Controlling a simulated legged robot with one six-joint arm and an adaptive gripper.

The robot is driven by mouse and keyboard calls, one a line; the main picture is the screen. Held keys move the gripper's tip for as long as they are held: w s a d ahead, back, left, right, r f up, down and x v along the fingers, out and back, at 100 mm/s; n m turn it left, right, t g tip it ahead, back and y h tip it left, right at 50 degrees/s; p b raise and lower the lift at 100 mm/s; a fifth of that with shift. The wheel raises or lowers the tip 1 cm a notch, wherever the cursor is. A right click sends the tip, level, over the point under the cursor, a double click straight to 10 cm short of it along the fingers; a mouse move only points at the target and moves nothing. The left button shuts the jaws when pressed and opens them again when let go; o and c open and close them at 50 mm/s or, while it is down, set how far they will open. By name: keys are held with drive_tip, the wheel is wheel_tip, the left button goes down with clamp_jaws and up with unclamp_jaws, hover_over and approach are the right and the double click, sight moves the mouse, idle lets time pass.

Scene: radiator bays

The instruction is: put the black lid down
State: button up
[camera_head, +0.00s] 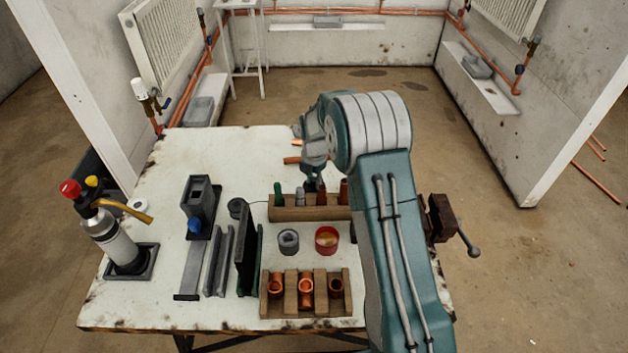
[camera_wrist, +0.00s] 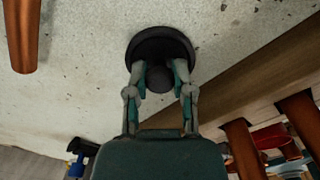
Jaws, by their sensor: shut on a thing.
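The black lid (camera_wrist: 146,44) is a dark round disc with a knob in the middle. My gripper (camera_wrist: 160,80) is shut on the knob, one finger on each side, in the wrist view. The lid is over the pale tabletop (camera_wrist: 85,70); I cannot tell whether it touches it. In the head view my gripper (camera_head: 313,181) is low, just behind the back wooden rack (camera_head: 300,212), and the lid is not clearly seen there.
An open red tin (camera_head: 327,240) and a grey cup (camera_head: 288,241) stand in front of the back rack. A front rack (camera_head: 318,307) holds copper fittings. A torch (camera_head: 115,236) stands at left. The table's back left (camera_head: 215,150) is clear.

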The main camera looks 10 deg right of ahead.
drive_tip(key=shift+f, duration=0.1)
drive_tip(key=o, duration=0.8)
drive_tip(key=shift+o, duration=0.2)
